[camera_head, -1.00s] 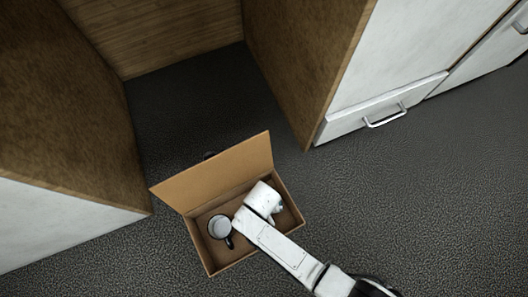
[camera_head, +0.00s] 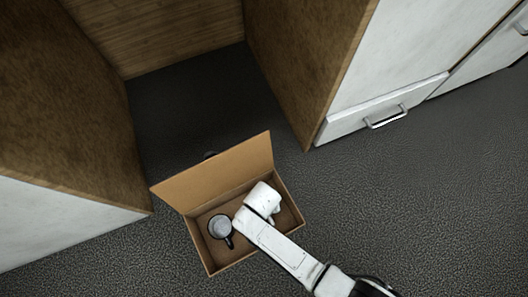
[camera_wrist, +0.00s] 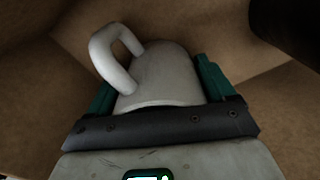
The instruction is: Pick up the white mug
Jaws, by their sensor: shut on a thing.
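The white mug (camera_wrist: 165,75) fills the middle of the wrist view, with its handle (camera_wrist: 115,55) toward the upper left. My gripper (camera_wrist: 156,88) has its green fingers on either side of the mug body and is shut on it. In the head view my white wrist is over the right part of an open cardboard box (camera_head: 220,172) and hides the fingers and most or all of the white mug. Brown cardboard (camera_wrist: 35,105) surrounds the mug in the wrist view. I cannot tell whether the mug touches the box floor.
A black mug with a pale inside (camera_head: 220,227) stands in the left part of the box. A dark rounded thing (camera_wrist: 290,25) is at the upper right in the wrist view. Wooden cabinet sides (camera_head: 295,70) stand behind; dark floor (camera_head: 420,190) is free to the right.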

